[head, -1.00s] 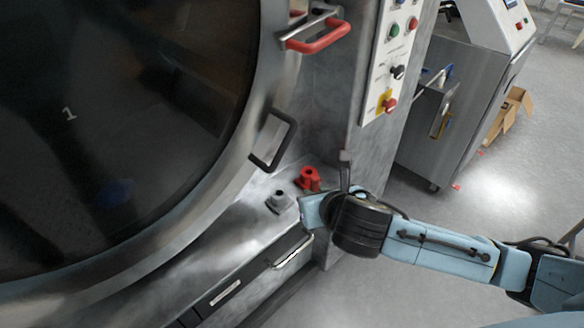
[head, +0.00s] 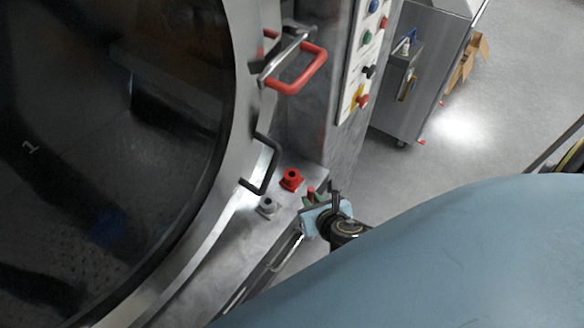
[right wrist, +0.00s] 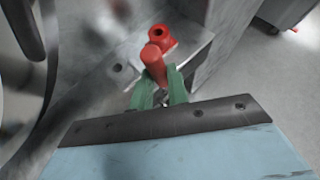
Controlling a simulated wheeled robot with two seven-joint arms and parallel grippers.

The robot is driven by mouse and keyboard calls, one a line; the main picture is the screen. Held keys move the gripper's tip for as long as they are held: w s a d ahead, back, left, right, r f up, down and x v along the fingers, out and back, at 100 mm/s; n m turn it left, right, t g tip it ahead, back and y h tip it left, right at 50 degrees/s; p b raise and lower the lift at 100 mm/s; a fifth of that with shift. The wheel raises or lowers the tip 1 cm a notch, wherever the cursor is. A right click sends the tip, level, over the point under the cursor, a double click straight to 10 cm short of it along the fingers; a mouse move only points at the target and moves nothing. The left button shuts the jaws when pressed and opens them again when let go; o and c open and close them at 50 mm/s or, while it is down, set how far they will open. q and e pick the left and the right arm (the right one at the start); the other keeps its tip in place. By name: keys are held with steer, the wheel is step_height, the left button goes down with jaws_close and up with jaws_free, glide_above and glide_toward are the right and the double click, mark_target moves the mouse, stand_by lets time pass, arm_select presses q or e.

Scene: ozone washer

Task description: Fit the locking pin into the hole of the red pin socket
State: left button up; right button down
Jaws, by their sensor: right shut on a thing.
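The red pin socket (head: 291,179) stands on the metal ledge, with a dark hole in its top. It also shows in the right wrist view (right wrist: 161,38), just beyond the pin. My right gripper (head: 313,199) is just right of the socket. Its green fingers (right wrist: 160,88) are shut on the red locking pin (right wrist: 153,66), which sticks up between them. In the head view the pin (head: 311,191) is a small red tip, apart from the socket. Its lower end is hidden by the fingers. My left gripper is out of view.
The big round door (head: 225,150) with a black handle (head: 266,166) and a red handle (head: 298,72) is close on the left. A control panel post (head: 362,60) rises behind.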

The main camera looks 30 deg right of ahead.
steer(key=w+d, duration=0.1)
steer(key=w, duration=0.7)
steer(key=w+d, duration=0.1)
steer(key=w, duration=0.4)
steer(key=shift+d, duration=0.3)
steer(key=shift+w, duration=0.15)
steer(key=shift+f+b, duration=0.3)
steer(key=shift+f, duration=0.1)
steer(key=f+b, duration=0.1)
steer(key=s+f+b, duration=0.1)
steer(key=f+b, duration=0.1)
steer(key=shift+f, duration=0.2)
steer(key=c, duration=1.8)
jaws_free()
steer(key=shift+a, duration=0.1)
steer(key=o, duration=0.4)
steer(key=shift+w+r, duration=0.1)
steer(key=shift+w, duration=0.2)
steer(key=shift+o, duration=0.2)
steer(key=shift+r, duration=0.15)
steer(key=shift+r, duration=0.1)
